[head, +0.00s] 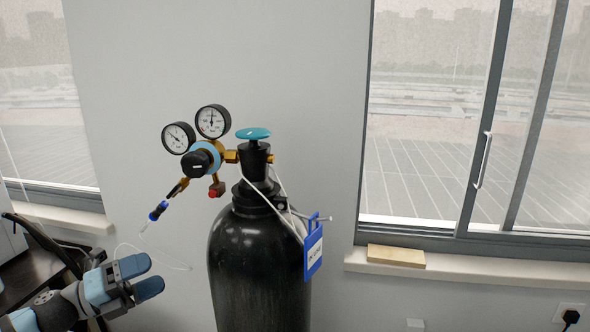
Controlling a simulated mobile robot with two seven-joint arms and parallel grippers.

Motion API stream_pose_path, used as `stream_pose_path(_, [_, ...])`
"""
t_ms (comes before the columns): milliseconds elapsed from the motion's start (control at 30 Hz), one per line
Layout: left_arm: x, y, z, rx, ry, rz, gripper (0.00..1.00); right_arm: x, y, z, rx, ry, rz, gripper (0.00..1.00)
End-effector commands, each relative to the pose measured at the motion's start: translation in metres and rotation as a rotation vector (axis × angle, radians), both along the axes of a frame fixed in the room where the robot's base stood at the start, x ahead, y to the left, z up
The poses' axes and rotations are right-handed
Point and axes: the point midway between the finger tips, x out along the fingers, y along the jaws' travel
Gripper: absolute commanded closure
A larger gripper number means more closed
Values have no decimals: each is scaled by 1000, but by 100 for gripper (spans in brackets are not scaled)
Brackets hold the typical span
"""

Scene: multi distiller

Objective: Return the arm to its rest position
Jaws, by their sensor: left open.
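My left gripper (140,278) is at the lower left, with light blue fingers. It is open with nothing between the fingers. It is apart from the black gas cylinder (258,262), to the cylinder's left and below the regulator (203,160). The regulator has two round gauges, a dark knob and a hose fitting with a blue part (159,210). A teal valve handwheel (253,133) sits on top of the cylinder. My right gripper is not in view.
A blue-framed tag (314,250) hangs at the cylinder's right side. A thin clear tube (150,250) loops near my left gripper. A dark surface (25,275) is at the far left. A wooden block (396,256) lies on the right window sill. The wall stands behind.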

Motion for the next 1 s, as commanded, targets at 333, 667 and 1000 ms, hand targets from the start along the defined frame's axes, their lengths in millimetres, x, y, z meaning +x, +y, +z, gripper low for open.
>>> stream_pose_path(333, [-40, 50, -138, -254, 585, 356, 14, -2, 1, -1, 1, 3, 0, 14])
stream_pose_path(667, [-130, 103, -265, -421, 1101, 745, 14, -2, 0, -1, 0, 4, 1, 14])
stream_pose_path(1000, [-236, 141, -341, -490, 1453, 1083, 14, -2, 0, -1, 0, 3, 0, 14])
